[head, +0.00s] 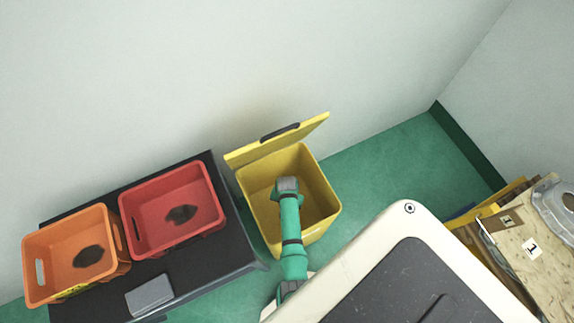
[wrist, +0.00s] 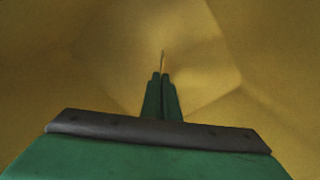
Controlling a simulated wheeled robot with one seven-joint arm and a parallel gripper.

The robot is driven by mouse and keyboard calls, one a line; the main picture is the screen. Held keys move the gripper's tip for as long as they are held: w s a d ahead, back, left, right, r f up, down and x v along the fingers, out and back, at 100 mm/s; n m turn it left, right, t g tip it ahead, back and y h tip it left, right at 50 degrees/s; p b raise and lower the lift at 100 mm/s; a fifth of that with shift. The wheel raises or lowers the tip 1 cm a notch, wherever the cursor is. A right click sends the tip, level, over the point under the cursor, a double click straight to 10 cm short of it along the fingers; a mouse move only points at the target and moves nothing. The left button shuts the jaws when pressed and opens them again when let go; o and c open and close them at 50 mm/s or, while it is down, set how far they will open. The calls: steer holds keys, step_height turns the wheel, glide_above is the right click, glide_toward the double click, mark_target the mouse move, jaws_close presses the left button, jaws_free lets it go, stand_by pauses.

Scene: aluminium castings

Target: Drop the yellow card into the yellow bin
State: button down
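The yellow bin (head: 322,198) stands on the floor against the wall with its yellow lid (head: 300,137) open. My arm reaches over the bin, and in the head view its end hides my fingers. In the wrist view my gripper (wrist: 161,76) points into the yellow bin interior (wrist: 215,50), whose walls fill the view.
Left of the bin, a black table (head: 205,272) holds a red crate (head: 140,248) and an orange crate (head: 50,290), each with a dark patch inside, and a grey flat block (head: 150,294). A cluttered wooden surface (head: 545,275) is at the right. Green floor (head: 385,165) is clear between bin and corner.

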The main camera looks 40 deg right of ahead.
steer(key=shift+f, duration=0.6)
steer(key=c, duration=2)
jaws_free()
steer(key=shift+c, duration=0.2)
steer(key=shift+r, duration=0.1)
step_height(320, 180, up, 13)
